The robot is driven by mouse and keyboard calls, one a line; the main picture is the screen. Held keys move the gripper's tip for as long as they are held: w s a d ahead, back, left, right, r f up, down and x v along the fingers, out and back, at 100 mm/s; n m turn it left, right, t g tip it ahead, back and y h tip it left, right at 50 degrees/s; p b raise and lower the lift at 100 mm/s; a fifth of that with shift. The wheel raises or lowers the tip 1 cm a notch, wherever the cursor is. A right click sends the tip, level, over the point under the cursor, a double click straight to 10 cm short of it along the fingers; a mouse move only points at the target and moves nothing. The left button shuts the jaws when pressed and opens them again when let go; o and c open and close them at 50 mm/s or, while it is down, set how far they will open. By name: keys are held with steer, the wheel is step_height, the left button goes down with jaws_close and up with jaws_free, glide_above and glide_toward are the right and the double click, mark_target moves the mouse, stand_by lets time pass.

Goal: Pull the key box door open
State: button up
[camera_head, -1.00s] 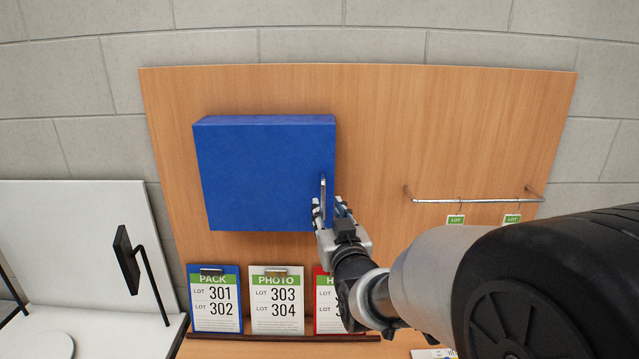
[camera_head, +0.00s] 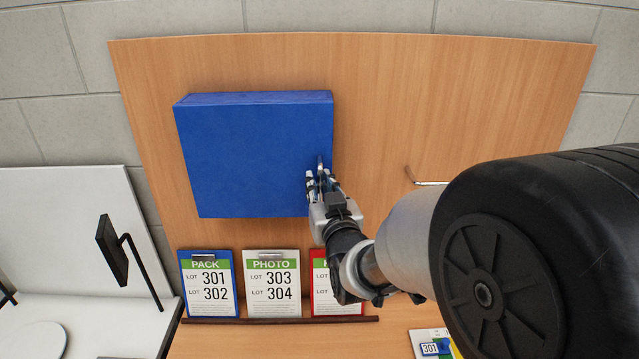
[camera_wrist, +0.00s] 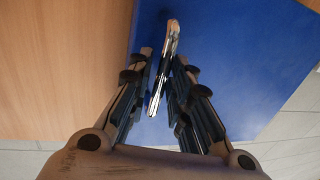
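The blue key box (camera_head: 250,150) hangs on the wooden board, its door closed. A slim metal handle (camera_wrist: 172,40) stands upright near the door's right edge; its top also shows in the head view (camera_head: 320,162). My gripper (camera_head: 322,182) is at the handle, its fingers hiding the handle's lower part in the head view. In the wrist view my gripper (camera_wrist: 162,68) is open, one finger on each side of the handle, with narrow gaps visible between fingers and handle.
Several lot cards, among them PACK (camera_head: 208,285) and PHOTO (camera_head: 272,285), stand on a ledge (camera_head: 270,320) below the box. A metal rail (camera_head: 428,183) is on the board to the right, partly behind my arm. A black screen (camera_head: 113,250) stands at left.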

jaws_close()
stand_by(0.3)
